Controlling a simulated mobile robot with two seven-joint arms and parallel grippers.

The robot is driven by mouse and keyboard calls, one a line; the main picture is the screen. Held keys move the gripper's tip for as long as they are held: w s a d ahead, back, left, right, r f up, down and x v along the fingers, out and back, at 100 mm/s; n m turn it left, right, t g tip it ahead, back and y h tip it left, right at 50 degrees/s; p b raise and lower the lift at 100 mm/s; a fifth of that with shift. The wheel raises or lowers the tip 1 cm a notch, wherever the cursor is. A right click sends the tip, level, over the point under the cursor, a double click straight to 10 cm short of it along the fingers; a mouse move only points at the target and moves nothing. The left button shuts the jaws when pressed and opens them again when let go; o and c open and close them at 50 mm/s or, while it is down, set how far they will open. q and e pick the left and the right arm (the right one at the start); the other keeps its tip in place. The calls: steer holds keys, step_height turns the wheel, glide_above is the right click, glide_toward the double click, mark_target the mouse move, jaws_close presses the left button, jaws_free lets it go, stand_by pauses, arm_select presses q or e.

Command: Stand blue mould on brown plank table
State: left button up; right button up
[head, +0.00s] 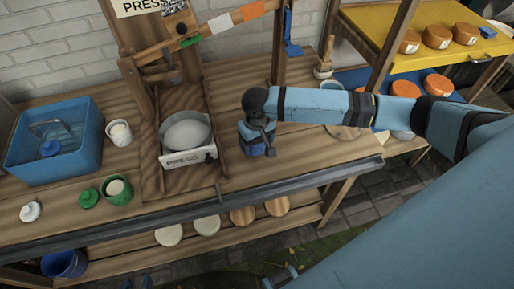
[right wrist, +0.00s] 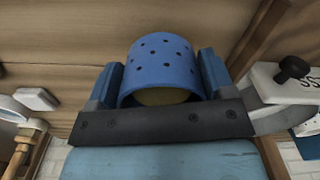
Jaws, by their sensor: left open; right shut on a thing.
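The blue mould (right wrist: 163,62) is a cup with small dark holes, and something yellowish shows inside its near opening. My right gripper (right wrist: 160,88) is shut on it, one finger on each side. In the head view the mould (head: 252,138) is low over the brown plank table (head: 300,158), right of the press; my gripper partly hides it. I cannot tell whether it touches the planks. My left gripper (head: 138,283) is open at the bottom edge, with only its fingertips showing, apart from the table.
The press with a white pan (head: 186,134) stands left of the mould. A blue tub (head: 55,150), a white cup (head: 119,133) and a green cup (head: 117,190) are further left. Discs lie on a lower shelf. Bare planks lie right of the mould.

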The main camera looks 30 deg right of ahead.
mark_target(257, 149)
steer(key=shift+f, duration=1.85)
steer(key=o, duration=0.9)
steer(key=shift+f, duration=0.1)
step_height(257, 149, up, 12)
steer(key=shift+r, duration=0.15)
